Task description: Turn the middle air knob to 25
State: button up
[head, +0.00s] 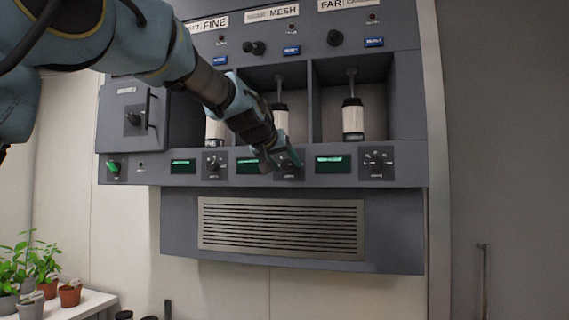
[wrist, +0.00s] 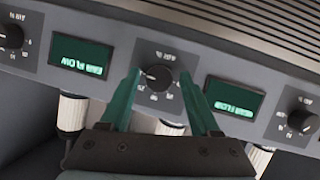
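The middle air knob (wrist: 158,77) is a small black dial on a grey plate with white scale marks, seen upside down in the wrist view. In the head view the knob (head: 290,164) is partly hidden by my gripper (head: 277,156). In the wrist view the two green fingers of my gripper (wrist: 160,73) are apart, one on each side of the knob, with visible gaps. The fingers look open and empty; contact with the knob does not show. The knob's exact setting is too small to read.
A left air knob (head: 213,162) and a right air knob (head: 376,162) flank it, with green-lit displays (head: 333,163) between. White cylinders (head: 353,119) hang in the bays above. A vent grille (head: 280,228) lies below. Potted plants (head: 70,293) stand lower left.

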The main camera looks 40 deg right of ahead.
grip_shut()
jog(key=shift+b, duration=0.35)
